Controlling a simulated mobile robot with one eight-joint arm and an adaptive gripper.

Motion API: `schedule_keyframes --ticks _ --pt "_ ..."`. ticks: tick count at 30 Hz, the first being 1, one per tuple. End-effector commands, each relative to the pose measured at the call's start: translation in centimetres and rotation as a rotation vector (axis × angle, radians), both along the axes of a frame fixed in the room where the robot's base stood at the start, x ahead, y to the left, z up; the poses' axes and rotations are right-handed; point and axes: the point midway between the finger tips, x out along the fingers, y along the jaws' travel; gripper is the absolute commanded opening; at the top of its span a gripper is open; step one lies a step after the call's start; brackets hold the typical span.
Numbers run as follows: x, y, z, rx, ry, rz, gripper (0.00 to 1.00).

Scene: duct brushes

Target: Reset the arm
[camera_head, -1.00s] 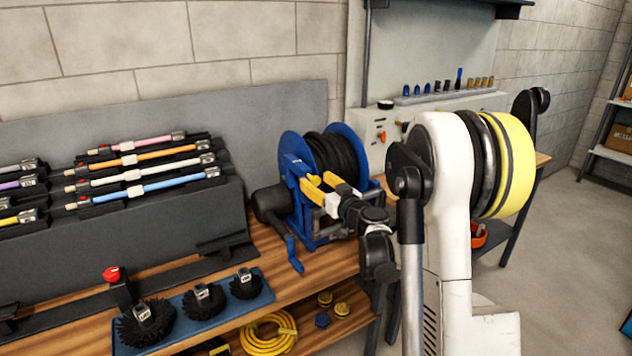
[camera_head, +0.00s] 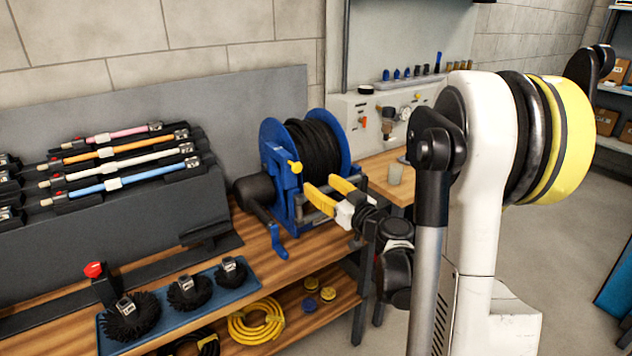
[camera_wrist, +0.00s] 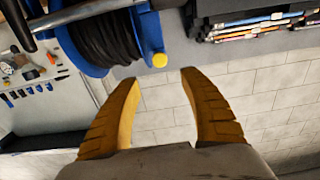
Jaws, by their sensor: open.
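My gripper (camera_head: 328,194) has yellow fingers and is open and empty. In the head view it is in front of the blue hose reel (camera_head: 302,170), near its right side, above the front of the wooden bench (camera_head: 262,246). My white arm (camera_head: 478,170) stands at the right of the picture. In the wrist view the open fingers (camera_wrist: 160,92) show with nothing between them. The reel (camera_wrist: 98,36) shows beyond them at the upper left.
Black round brushes (camera_head: 188,290) sit on a blue tray (camera_head: 150,331) at the front left. Coloured rods (camera_head: 130,175) rest on a dark rack behind. A yellow hose coil (camera_head: 256,322) lies on the lower shelf.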

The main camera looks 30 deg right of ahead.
Motion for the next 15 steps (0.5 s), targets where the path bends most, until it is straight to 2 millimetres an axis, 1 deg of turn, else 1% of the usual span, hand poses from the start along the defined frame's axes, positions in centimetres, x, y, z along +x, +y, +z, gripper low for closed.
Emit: schedule_keyframes --ticks 13,15 --pt "0.01 0.00 0.01 0.000 0.000 0.000 0.51" --pt "0.02 0.32 0.08 0.002 0.005 0.006 0.51"
